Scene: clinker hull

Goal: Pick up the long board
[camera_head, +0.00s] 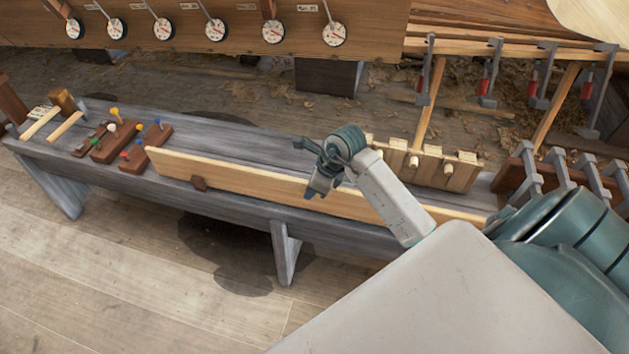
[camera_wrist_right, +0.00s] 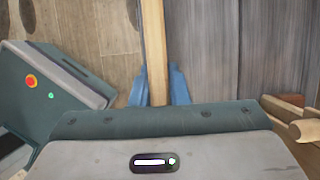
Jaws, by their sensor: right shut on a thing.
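The long board (camera_head: 245,181) is pale wood and stands on its edge along the front of a grey bench. Its left part is by a small brown block (camera_head: 199,183), and its right part runs behind my right arm. My right gripper (camera_head: 318,186) is shut on the board near its middle. In the right wrist view the board (camera_wrist_right: 154,50) runs up from between the blue fingers of the right gripper (camera_wrist_right: 159,88). I cannot tell whether the board is clear of the bench. My left gripper is not in view.
The grey bench (camera_head: 240,205) holds brown blocks with coloured pegs (camera_head: 117,138) at the left. A wooden rack (camera_head: 425,165) stands behind my right arm, with several clamps (camera_head: 560,165) at the right. The hull planks with round dials (camera_head: 215,30) are behind. Open floor lies in front.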

